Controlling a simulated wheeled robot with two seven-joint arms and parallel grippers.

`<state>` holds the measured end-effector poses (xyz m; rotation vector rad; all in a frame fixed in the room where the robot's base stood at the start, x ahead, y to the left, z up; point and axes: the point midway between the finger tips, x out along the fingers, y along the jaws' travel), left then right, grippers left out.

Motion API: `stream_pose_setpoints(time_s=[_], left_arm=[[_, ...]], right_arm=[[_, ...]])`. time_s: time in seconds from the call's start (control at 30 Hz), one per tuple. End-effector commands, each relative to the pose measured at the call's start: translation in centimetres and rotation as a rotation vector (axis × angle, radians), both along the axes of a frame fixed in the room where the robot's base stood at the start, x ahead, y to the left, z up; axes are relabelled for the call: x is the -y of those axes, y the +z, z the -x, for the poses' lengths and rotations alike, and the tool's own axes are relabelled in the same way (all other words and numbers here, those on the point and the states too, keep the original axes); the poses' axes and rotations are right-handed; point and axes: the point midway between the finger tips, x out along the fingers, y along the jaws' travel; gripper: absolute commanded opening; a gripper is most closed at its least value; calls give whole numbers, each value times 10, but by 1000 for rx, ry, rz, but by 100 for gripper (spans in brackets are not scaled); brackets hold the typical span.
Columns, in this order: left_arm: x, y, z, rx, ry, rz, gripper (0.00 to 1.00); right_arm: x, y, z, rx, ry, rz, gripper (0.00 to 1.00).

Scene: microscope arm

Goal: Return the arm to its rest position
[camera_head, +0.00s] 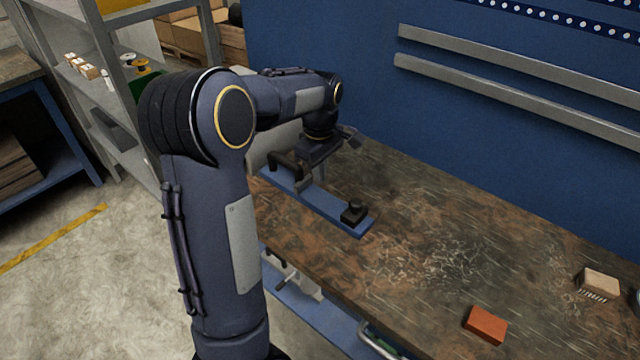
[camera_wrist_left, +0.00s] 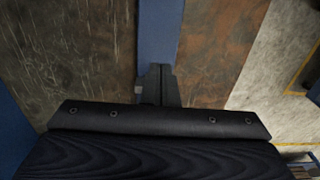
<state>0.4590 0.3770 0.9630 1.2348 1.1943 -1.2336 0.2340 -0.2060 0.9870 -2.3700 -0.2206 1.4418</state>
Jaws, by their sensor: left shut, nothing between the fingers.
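A long blue board (camera_head: 325,207) lies on the worn workbench (camera_head: 430,235), near its left end. A small black block with a knob (camera_head: 354,212) sits on the board's near right end. A dark, curved part (camera_head: 287,167) stands near the board's far left end, partly hidden by my left arm, and I cannot tell its full shape. My left gripper (camera_head: 304,187) points down over the board, shut and empty. In the left wrist view its closed fingers (camera_wrist_left: 158,72) are in front of the blue board (camera_wrist_left: 160,35). I cannot tell whether they touch anything. My right gripper is out of view.
An orange-red block (camera_head: 486,325) and a wooden brush (camera_head: 599,282) lie on the bench's right part. A blue wall (camera_head: 330,60) with metal rails rises behind the bench. Shelves (camera_head: 110,125) stand at the left. The bench middle is clear.

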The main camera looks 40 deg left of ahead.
Motion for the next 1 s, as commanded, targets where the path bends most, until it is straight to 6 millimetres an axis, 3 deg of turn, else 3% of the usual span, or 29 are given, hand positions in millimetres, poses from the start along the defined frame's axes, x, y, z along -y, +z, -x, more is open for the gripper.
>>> stream_pose_setpoints(time_s=[0.23,0.57,0.67,0.77,1.0], left_arm=[[0,35,0,1,0,-1,0],[0,42,1,3,-4,2,0],[6,46,11,29,-57,28,0],[22,56,37,97,-199,79,0],[97,69,133,391,-766,126,0]], right_arm=[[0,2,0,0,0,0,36],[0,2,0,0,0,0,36],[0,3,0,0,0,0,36],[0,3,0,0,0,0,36],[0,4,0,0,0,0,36]])
